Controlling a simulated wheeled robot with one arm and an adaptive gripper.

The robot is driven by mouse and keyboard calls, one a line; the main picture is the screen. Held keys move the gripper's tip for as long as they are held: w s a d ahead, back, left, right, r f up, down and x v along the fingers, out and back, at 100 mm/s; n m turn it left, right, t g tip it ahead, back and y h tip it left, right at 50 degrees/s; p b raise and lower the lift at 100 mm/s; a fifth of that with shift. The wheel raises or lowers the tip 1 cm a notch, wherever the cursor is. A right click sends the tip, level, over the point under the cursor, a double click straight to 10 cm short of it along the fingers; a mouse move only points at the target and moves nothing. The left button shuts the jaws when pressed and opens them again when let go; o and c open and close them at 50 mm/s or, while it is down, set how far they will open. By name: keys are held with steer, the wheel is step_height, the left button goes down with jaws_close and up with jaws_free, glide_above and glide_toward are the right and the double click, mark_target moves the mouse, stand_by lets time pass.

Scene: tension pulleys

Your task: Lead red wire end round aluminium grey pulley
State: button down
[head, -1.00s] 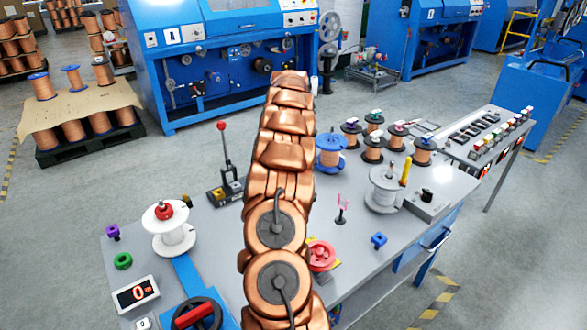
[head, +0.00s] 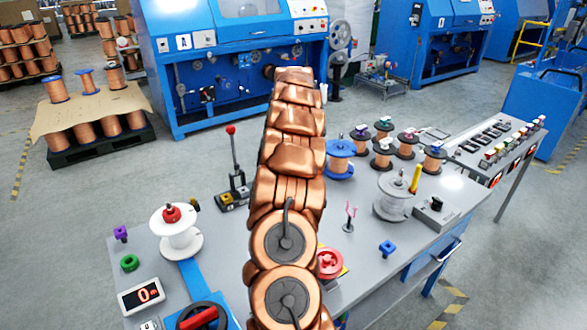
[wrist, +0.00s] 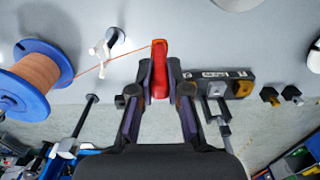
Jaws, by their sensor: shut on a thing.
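My gripper (wrist: 159,82) is shut on the red wire end (wrist: 160,58) in the wrist view, above the table edge. A thin copper wire (wrist: 120,57) runs taut from it to the blue-flanged spool (wrist: 38,75) at left, passing close to a whitish guide (wrist: 107,42); I cannot tell if they touch. No wire shows around the grey piece. In the head view my arm hides the gripper and wire end.
In the head view, the block's red-knobbed lever (head: 231,130) stands upright left of my arm. A white spool (head: 176,240) is at left; the blue spool (head: 340,168), grey spool (head: 394,210) and pink guide (head: 349,215) are at right.

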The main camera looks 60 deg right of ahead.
steer(key=s+a+b, duration=0.4)
steer(key=s+a, duration=0.1)
steer(key=s, duration=0.1)
steer(key=shift+s+a+f, duration=0.15)
steer(key=shift+s+a, duration=0.05)
steer(key=shift+a, duration=0.15)
stand_by(0.5)
steer(key=shift+b, duration=0.3)
